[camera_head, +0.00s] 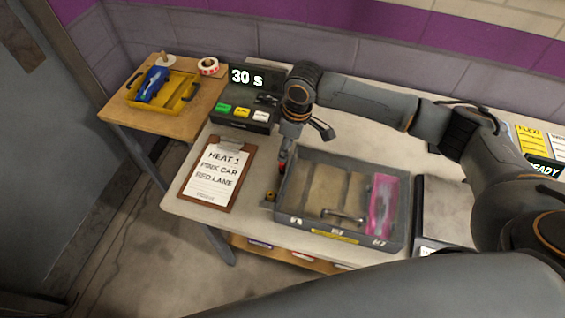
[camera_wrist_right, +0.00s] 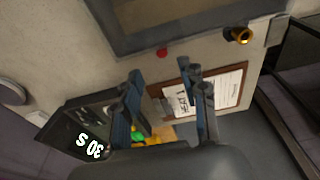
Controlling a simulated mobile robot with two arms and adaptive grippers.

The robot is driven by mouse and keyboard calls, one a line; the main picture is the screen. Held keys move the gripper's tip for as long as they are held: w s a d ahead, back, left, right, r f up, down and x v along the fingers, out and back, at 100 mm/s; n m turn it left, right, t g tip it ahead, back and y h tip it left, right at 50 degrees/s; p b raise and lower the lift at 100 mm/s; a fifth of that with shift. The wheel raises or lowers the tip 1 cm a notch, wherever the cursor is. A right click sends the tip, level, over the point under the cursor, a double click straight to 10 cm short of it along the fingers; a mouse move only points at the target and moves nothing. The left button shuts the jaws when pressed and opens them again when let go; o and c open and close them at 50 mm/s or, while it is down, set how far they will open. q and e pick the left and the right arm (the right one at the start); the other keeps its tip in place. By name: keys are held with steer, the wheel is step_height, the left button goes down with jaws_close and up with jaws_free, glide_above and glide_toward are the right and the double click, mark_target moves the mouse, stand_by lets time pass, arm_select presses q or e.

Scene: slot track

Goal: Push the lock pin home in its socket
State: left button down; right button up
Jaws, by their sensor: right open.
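A small red knob (camera_head: 282,168) and a brass fitting (camera_head: 270,196) are at the left side of the grey tray (camera_head: 340,233). In the right wrist view the red knob (camera_wrist_right: 162,52) lies beside the tray wall, and the brass fitting (camera_wrist_right: 240,35) sticks out near a tray corner. Which of them is the lock pin and which its socket I cannot tell, nor how deep the pin sits. My right gripper (camera_head: 284,155) points down just above the red knob; its fingers (camera_wrist_right: 163,76) are apart with nothing between them. My left gripper is not in view.
A pink car (camera_head: 381,204) lies in the tray's right compartment. A clipboard (camera_head: 184,189) lies left of the tray. A dark timer box (camera_head: 257,80) reading 30 s stands behind. A yellow tray (camera_head: 182,104) with a blue car is on the wooden side table (camera_head: 119,115).

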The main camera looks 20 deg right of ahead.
mark_target(282, 163)
steer(key=f, duration=0.1)
steer(key=f+p, duration=0.1)
steer(key=f, duration=0.1)
steer(key=shift+a+f+p, duration=0.15)
steer(key=shift+a+p, duration=0.15)
steer(key=shift+p, duration=0.1)
step_height(282, 163, down, 2)
steer(key=shift+a+f, duration=0.1)
steer(key=shift+f, duration=0.1)
steer(key=shift+w+f, duration=0.1)
steer(key=shift+f, duration=0.3)
steer(key=c, duration=0.8)
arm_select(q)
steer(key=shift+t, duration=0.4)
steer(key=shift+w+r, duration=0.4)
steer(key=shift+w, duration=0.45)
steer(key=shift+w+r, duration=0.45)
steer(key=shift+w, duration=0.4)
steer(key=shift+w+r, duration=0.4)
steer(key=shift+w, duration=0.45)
arm_select(e)
steer(key=shift+r, duration=0.1)
jaws_close()
